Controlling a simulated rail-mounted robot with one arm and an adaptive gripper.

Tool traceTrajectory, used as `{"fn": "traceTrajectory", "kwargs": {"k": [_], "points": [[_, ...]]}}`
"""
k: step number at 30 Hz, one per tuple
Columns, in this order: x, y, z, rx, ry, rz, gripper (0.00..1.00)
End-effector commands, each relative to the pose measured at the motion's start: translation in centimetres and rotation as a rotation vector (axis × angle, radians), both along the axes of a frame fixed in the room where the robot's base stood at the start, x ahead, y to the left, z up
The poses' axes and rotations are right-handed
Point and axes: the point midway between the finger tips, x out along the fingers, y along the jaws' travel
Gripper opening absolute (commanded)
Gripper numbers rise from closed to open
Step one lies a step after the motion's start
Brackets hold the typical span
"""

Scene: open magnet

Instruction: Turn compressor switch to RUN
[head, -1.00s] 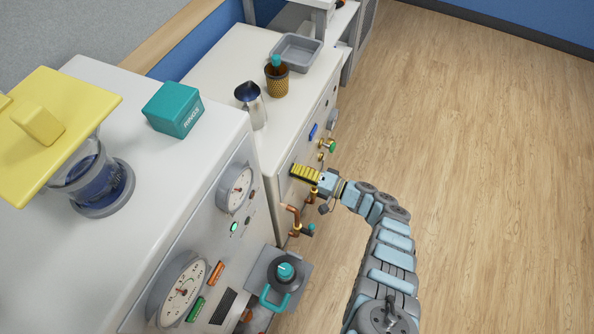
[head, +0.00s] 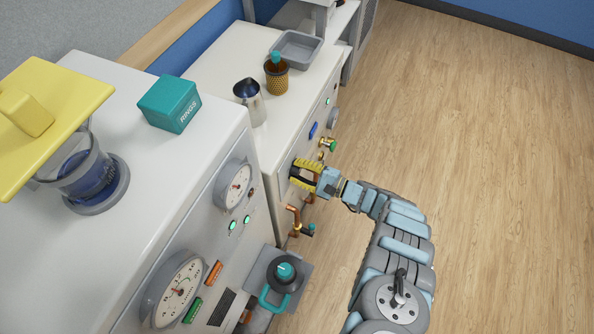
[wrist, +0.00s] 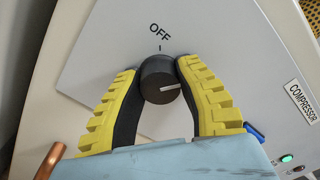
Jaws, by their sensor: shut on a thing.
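The compressor switch is a round black knob (wrist: 160,80) with a white pointer line, on a light grey panel in the wrist view. The word OFF and a tick stand above it. The pointer line points to the right, away from the OFF tick. No RUN label shows. A tag reading COMPRESSOR (wrist: 301,102) is at the right. My gripper (wrist: 158,82) has its two yellow and black fingers shut on the knob's sides. In the head view my gripper (head: 304,174) is at the front of the farther white cabinet, hiding the knob.
A green-knobbed brass valve (head: 328,145) and a copper pipe (head: 293,219) stick out near my gripper. The wooden floor (head: 480,170) to the right is clear.

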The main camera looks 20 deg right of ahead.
Motion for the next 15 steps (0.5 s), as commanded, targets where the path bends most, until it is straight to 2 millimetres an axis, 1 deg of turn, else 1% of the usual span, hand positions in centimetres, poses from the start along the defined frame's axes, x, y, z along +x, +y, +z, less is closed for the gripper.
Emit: {"fn": "traceTrajectory", "kwargs": {"k": [6, 15], "points": [[-0.03, 0.17, -0.17, 0.056, 0.052, 0.001, 0.00], [0.00, 0.17, -0.02, 0.076, 0.070, 0.002, 0.00]]}}
